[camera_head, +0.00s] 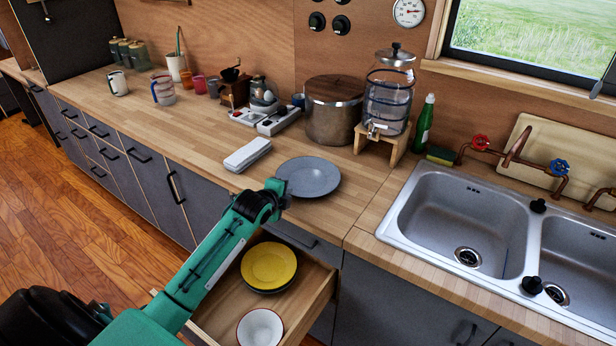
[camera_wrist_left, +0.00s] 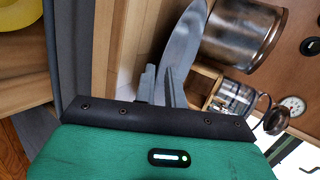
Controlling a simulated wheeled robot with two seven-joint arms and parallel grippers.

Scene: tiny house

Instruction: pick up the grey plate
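The grey plate (camera_head: 312,177) is at the counter's front edge in the head view, right of a white box. My left gripper (camera_head: 281,188) is at its near left rim. In the left wrist view the plate (camera_wrist_left: 186,42) shows nearly edge-on. Its rim runs down between the two grey fingers of my left gripper (camera_wrist_left: 160,86), which are close together on it. The fingertips are small in the head view, and I cannot see there whether the plate is clear of the counter. My right gripper is not in view.
Below the plate is an open drawer (camera_head: 328,302) with a yellow plate (camera_head: 269,265) and a white bowl (camera_head: 260,328). The white box (camera_head: 247,155), a metal pot (camera_head: 334,112) and a glass dispenser (camera_head: 389,95) stand nearby. The sink (camera_head: 460,225) is to the right.

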